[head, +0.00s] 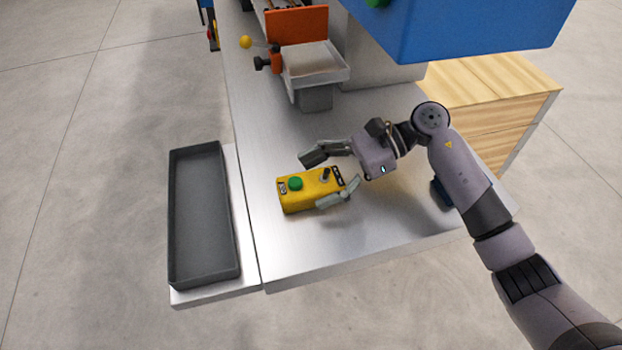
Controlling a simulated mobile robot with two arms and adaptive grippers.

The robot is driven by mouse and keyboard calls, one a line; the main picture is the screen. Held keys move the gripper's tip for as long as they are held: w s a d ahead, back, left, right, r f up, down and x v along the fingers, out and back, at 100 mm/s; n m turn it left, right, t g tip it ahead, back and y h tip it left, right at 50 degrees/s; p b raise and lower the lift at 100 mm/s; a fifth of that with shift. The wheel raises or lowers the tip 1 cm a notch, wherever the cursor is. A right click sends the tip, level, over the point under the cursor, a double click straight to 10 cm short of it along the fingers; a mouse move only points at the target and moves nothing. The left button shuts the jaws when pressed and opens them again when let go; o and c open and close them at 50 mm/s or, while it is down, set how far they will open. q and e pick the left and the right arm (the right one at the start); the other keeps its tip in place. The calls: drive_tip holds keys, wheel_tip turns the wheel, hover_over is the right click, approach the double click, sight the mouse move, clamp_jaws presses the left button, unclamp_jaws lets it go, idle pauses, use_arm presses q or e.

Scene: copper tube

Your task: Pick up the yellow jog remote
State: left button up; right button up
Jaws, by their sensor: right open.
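The yellow jog remote (302,198) lies on the metal table, in the middle of the head view. It is a yellow box with a green button and a small dark stick on its top. My right gripper (328,181) comes in from the right and is open. One finger is at the far side of the remote's right end, the other at its near side. I cannot tell whether either finger touches it. My left gripper is not in view.
An empty dark grey tray (237,272) stands at the table's left edge. A blue machine (450,30) and an orange-backed holder (297,26) stand at the back. A wooden crate (500,95) is at the right. The metal table (330,262) is clear in front of the remote.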

drive_tip(key=shift+s+a+f, duration=0.2)
drive_tip(key=shift+a+f, duration=0.1)
drive_tip(key=shift+a, duration=0.35)
drive_tip(key=shift+c, duration=0.4)
drive_tip(key=c, duration=1.4)
